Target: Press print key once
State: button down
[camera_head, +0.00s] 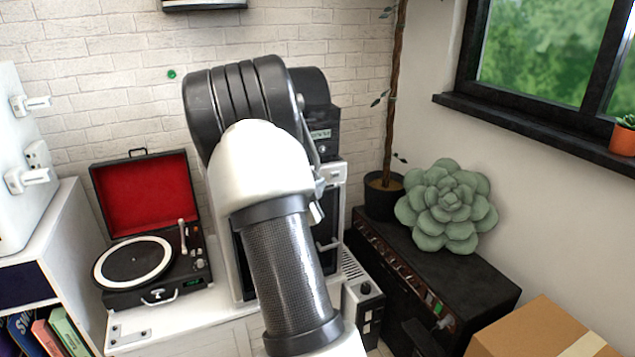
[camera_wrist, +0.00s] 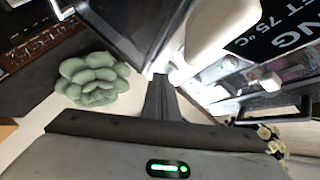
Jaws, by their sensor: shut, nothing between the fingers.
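The print key cannot be made out in either view. A white and black machine with a dark front door (camera_head: 330,222) stands on the white cabinet in the head view, mostly hidden behind my arm. The wrist view shows a dark glossy panel in a pale frame (camera_wrist: 125,25) beyond the fingers, and a black label with white lettering (camera_wrist: 278,28) at upper right. My gripper (camera_wrist: 160,80) points towards these surfaces, with its fingers shut together and empty. Whether the tip touches anything cannot be told. In the head view my arm hides the gripper.
A turntable with a red-lined lid (camera_head: 140,210) stands left of the machine. A green succulent-shaped cushion (camera_head: 446,207) and a potted plant (camera_head: 384,194) sit on a black cabinet (camera_head: 455,266) at right. A cardboard box (camera_head: 525,335) is at lower right.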

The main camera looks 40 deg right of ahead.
jog(key=shift+s, duration=0.2)
jog(key=s+a+b, duration=0.2)
jog(key=s, duration=0.3)
jog(key=shift+s, duration=0.4)
dwell(0.6)
